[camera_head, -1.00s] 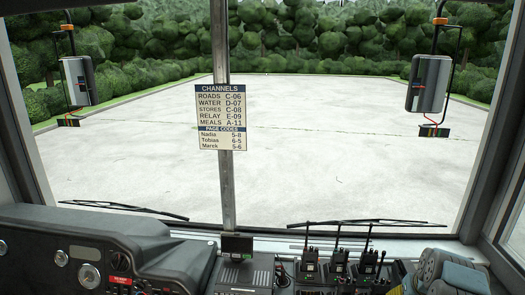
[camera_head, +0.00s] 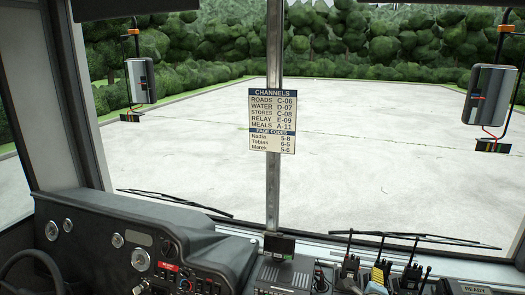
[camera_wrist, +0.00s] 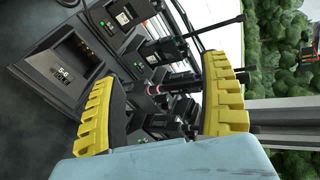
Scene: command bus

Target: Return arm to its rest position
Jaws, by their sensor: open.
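My gripper (camera_wrist: 162,78) shows in the wrist view with two yellow ribbed fingers spread wide apart, so it is open. Black handheld radios (camera_wrist: 160,50) in dark holders appear between and beyond the fingers. I cannot tell how far the fingertips are from them, and no radio looks gripped. In the head view a small yellow and pale part of my gripper (camera_head: 377,277) shows low at the bottom edge, among the radios (camera_head: 410,275). The rest of my arm is out of that view.
The dashboard (camera_head: 110,240) with gauges fills the lower left, with part of a steering wheel (camera_head: 25,270). A small screen unit (camera_head: 279,245) stands before the window post carrying a channels sign (camera_head: 272,121). A READY label (camera_head: 474,289) shows at lower right. A dark holder (camera_wrist: 75,62) looks empty.

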